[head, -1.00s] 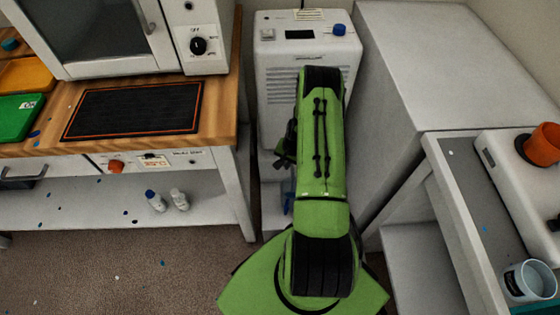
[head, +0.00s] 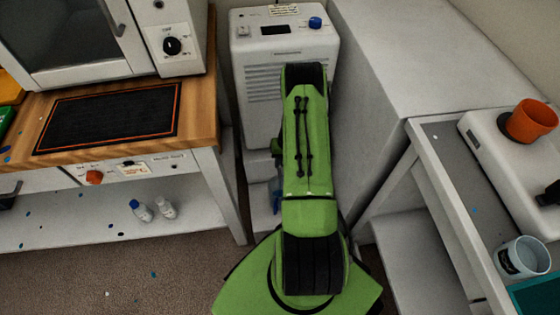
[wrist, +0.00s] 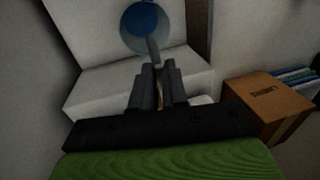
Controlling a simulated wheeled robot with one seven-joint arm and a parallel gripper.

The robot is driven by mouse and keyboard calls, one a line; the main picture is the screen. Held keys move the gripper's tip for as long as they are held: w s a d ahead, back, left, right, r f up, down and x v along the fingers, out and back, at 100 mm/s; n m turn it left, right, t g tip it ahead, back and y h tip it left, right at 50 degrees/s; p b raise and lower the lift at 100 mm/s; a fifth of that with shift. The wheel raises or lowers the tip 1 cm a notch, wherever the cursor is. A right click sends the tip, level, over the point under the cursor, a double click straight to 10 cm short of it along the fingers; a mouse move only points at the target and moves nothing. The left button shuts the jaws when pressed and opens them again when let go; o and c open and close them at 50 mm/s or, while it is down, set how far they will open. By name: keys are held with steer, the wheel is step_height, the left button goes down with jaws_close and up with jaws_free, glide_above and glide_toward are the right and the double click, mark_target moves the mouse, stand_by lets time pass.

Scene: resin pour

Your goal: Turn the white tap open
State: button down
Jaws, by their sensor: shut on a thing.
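My gripper (wrist: 158,84) shows in the wrist view with its two dark fingers close together. They are shut on a thin grey bar (wrist: 153,50) that reaches from the fingers towards a pale cup-like vessel (wrist: 130,45) with a round blue area (wrist: 142,17) in it. I cannot tell whether this bar is part of the vessel or of a tap. I cannot make out the white tap clearly in either view. In the head view my arm hides the gripper and the lower front of the white machine (head: 262,85).
A brown box (wrist: 262,100) stands right of the fingers in the wrist view. In the head view a wooden bench (head: 205,120) is on the left and a large pale cabinet (head: 370,80) on the right.

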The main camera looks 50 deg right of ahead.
steer(key=c, duration=1.1)
jaws_free()
steer(key=shift+c, duration=0.2)
steer(key=shift+r, duration=0.1)
step_height(320, 180, up, 15)
steer(key=s+d+p, duration=0.1)
steer(key=d+p, duration=0.1)
steer(key=p, duration=0.3)
steer(key=shift+s+d, duration=0.3)
steer(key=shift+s, duration=0.1)
steer(key=shift+a, duration=0.1)
